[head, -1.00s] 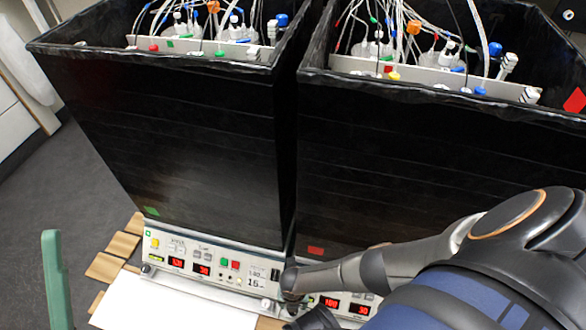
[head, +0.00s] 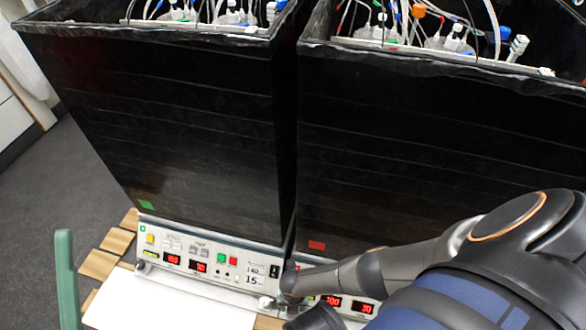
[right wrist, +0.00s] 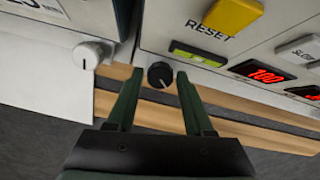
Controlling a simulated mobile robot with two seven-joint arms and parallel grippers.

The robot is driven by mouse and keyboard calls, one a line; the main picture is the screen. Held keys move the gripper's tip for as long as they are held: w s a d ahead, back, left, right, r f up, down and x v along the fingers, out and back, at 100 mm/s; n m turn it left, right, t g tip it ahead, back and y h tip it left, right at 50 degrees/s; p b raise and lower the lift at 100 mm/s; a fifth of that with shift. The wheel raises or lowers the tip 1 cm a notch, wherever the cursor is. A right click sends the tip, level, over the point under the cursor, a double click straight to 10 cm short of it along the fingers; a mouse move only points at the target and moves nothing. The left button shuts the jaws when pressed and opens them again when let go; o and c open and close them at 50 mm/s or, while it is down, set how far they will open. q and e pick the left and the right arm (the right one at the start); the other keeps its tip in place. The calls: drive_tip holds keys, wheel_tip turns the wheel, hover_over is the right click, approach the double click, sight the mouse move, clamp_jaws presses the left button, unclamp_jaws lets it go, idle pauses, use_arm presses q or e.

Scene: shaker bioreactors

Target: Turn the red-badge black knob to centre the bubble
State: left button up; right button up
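In the right wrist view, the black knob (right wrist: 160,75) with a pale pointer line sits low on the right unit's front, beside the yellow-green bubble level (right wrist: 199,54). I cannot make out the bubble's exact place. My right gripper (right wrist: 161,77) is open, its green fingers on either side of this knob with gaps showing. The red badge (head: 317,245) is on the right black box in the head view. There my right arm hides the knob. A green upright bar (head: 66,280) at the left edge looks like one finger of my left gripper; its opening cannot be judged.
A white knob (right wrist: 88,55) on the neighbouring unit is just left of my right gripper. The left box bears a green badge (head: 146,205) above its control panel (head: 205,258). A yellow RESET button (right wrist: 232,14) is above the level. Wooden slats lie below.

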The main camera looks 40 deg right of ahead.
clamp_jaws()
drive_tip(key=shift+n, duration=1.5)
drive_tip(key=shift+o, duration=1.6)
unclamp_jaws()
drive_tip(key=shift+r, duration=0.1)
